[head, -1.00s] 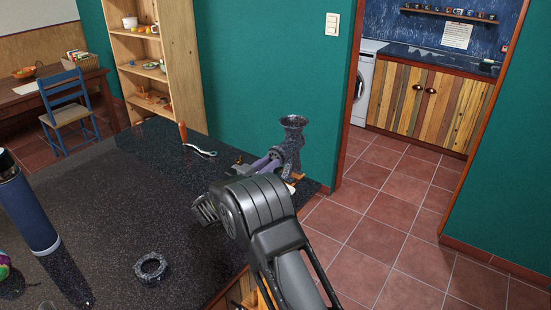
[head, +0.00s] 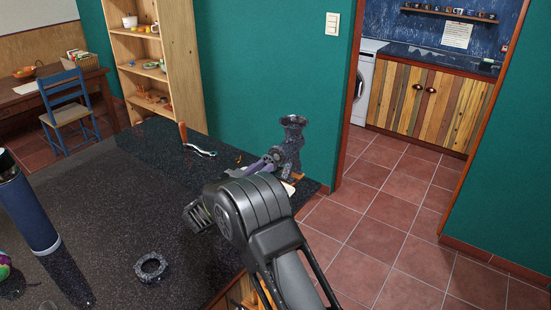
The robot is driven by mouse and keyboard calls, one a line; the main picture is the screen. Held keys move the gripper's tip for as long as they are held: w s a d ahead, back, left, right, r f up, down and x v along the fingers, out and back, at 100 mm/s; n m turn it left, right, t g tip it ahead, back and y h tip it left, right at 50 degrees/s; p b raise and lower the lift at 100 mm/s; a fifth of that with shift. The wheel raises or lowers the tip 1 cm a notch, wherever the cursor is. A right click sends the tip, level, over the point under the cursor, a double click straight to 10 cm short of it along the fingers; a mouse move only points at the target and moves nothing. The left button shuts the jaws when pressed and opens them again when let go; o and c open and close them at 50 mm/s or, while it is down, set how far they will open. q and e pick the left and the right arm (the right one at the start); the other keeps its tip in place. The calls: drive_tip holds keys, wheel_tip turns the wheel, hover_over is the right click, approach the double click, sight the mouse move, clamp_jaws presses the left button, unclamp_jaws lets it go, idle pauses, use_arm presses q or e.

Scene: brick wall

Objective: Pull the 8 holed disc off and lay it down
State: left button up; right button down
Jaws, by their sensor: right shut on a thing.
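The dark metal grinder (head: 291,145) stands upright at the right end of the counter, with its screw (head: 266,163) showing at the front opening. My right gripper (head: 197,216) is in front of it and to the left, above the counter and apart from the grinder. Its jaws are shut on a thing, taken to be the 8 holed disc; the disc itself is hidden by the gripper. A dark ring nut (head: 151,267) lies on the counter to the lower left of the gripper. My left gripper is not in view.
A tool with an orange handle (head: 184,132) and a green and white tool (head: 201,150) lie at the back. A blue bottle (head: 28,212) stands at the left. The dark counter (head: 115,215) is clear between the bottle and my right gripper.

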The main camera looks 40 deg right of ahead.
drive_tip(key=shift+r, duration=0.1)
wheel_tip(320, 180, up, 7)
drive_tip(key=a+p, duration=0.2)
drive_tip(key=p, duration=0.2)
drive_tip(key=shift+s+p, duration=0.3)
drive_tip(key=shift+p, duration=0.1)
